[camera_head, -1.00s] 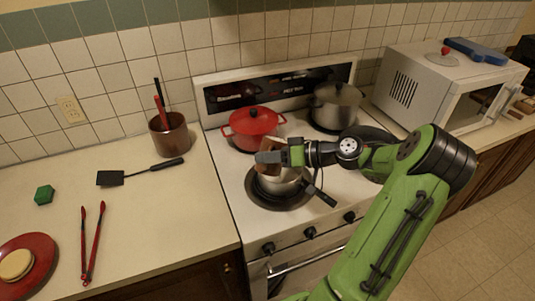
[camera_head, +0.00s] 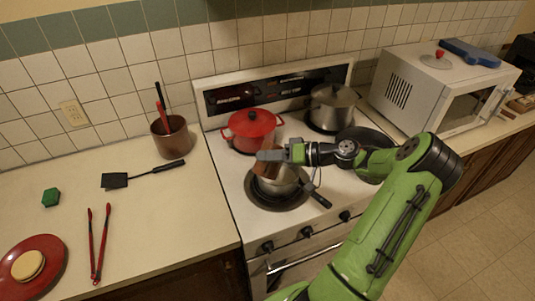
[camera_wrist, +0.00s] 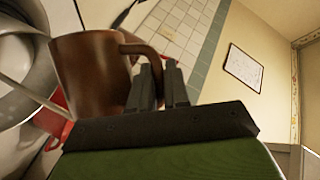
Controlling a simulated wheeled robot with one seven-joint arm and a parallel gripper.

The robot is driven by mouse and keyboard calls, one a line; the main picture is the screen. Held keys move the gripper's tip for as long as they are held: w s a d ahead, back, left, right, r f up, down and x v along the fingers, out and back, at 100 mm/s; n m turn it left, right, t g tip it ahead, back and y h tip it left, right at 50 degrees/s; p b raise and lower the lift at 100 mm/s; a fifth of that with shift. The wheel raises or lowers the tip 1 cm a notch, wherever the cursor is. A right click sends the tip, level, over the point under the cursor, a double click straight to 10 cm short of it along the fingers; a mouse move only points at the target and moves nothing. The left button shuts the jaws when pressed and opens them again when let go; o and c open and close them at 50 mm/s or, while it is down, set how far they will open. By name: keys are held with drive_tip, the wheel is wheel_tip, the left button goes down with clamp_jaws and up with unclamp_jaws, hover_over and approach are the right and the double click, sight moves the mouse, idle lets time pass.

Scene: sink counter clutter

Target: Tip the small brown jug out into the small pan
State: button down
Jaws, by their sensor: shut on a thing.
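The small brown jug (camera_head: 267,168) is held by my gripper (camera_head: 279,155) over the small pan. In the wrist view the jug (camera_wrist: 88,85) fills the left of the picture, and my gripper (camera_wrist: 158,85) is shut on its handle. The jug is tilted, with its mouth side towards the pan. The small pan (camera_head: 284,186) is a steel saucepan on the front left burner, its dark handle (camera_head: 318,199) pointing to the lower right. Its rim (camera_wrist: 40,95) shows at the left in the wrist view. The inside of the jug and whatever is in the pan are hidden.
A red pot (camera_head: 252,130) stands close behind the pan, and a steel pot (camera_head: 334,106) is at the back right burner. A dark frying pan (camera_head: 366,140) sits behind my arm. A spatula (camera_head: 140,174), tongs (camera_head: 99,243) and a utensil crock (camera_head: 171,137) are on the left counter.

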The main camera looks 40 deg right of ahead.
sight(277, 147)
drive_tip(key=shift+r, duration=0.2)
drive_tip(key=shift+w+d+r+m+y+p, duration=0.15)
drive_tip(key=shift+d+m+p, duration=0.1)
drive_tip(key=shift+m+p, duration=0.25)
drive_tip(key=shift+w+d+m+y+p, duration=0.15)
drive_tip(key=shift+d+m+p, duration=0.15)
drive_tip(key=shift+p, duration=0.4)
drive_tip(key=shift+w+d+m+y+p, duration=0.15)
drive_tip(key=shift+d+m+y+p, duration=0.3)
drive_tip(key=shift+m+p, duration=0.45)
drive_tip(key=shift+w+d+f+m+t+p, duration=0.25)
drive_tip(key=shift+d+m+t+p, duration=0.15)
drive_tip(key=shift+d, duration=0.2)
drive_tip(key=shift+w+d+f+m+y+b, duration=0.15)
drive_tip(key=shift+d+f+m+y+b, duration=0.15)
drive_tip(key=shift+d+m, duration=0.2)
drive_tip(key=shift+w+d+f+m+y+b, duration=0.15)
drive_tip(key=shift+d+m+y, duration=0.15)
drive_tip(key=shift+m, duration=0.2)
